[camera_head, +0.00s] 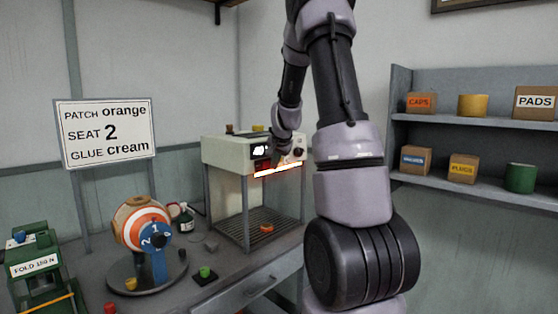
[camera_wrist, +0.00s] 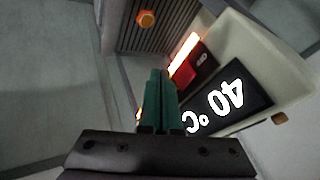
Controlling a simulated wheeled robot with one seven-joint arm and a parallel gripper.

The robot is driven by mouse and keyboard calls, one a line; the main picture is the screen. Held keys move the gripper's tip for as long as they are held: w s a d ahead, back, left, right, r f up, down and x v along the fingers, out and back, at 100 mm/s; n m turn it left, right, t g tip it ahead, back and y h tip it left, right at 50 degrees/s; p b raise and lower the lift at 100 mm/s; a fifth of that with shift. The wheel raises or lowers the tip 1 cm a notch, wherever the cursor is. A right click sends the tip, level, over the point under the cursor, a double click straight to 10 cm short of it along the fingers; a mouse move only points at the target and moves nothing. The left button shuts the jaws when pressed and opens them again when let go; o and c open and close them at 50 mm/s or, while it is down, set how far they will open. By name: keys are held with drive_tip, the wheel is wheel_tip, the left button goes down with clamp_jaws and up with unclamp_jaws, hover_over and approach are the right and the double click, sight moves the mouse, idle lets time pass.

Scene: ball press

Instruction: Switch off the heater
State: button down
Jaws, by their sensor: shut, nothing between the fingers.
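The heater (camera_head: 226,155) is a cream box on grey legs, with a glowing orange-white bar (camera_head: 278,170) under its front. In the wrist view, its display (camera_wrist: 228,106) reads 40 °C, upside down. A red switch (camera_wrist: 196,68) with a white mark sits beside the glowing bar (camera_wrist: 184,52). A red patch (camera_head: 262,163) also shows on the front in the head view. My gripper (camera_wrist: 158,72) has its green fingers together and empty, close to the heater's front and left of the switch in the wrist view. Whether they touch the heater cannot be told.
An orange hexagonal piece (camera_head: 267,227) lies on the slatted rack under the heater. Left of it stand a striped ball (camera_head: 142,226) on a round base, a small bottle (camera_head: 186,217) and a green press (camera_head: 36,267). A sign (camera_head: 107,132) stands behind. Shelves (camera_head: 470,123) hold boxes at right.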

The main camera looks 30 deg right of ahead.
sight(267, 168)
drive_tip(key=shift+w+a, duration=0.3)
drive_tip(key=shift+w, duration=0.3)
drive_tip(key=shift+w+a, duration=0.3)
drive_tip(key=shift+w, duration=0.25)
drive_tip(key=shift+w+a+r, duration=0.1)
drive_tip(key=shift+w+a, duration=0.15)
drive_tip(key=shift+a, duration=0.2)
drive_tip(key=shift+d, duration=0.15)
drive_tip(key=shift+d, duration=0.4)
drive_tip(key=shift+w+d, duration=0.15)
drive_tip(key=shift+d, duration=0.2)
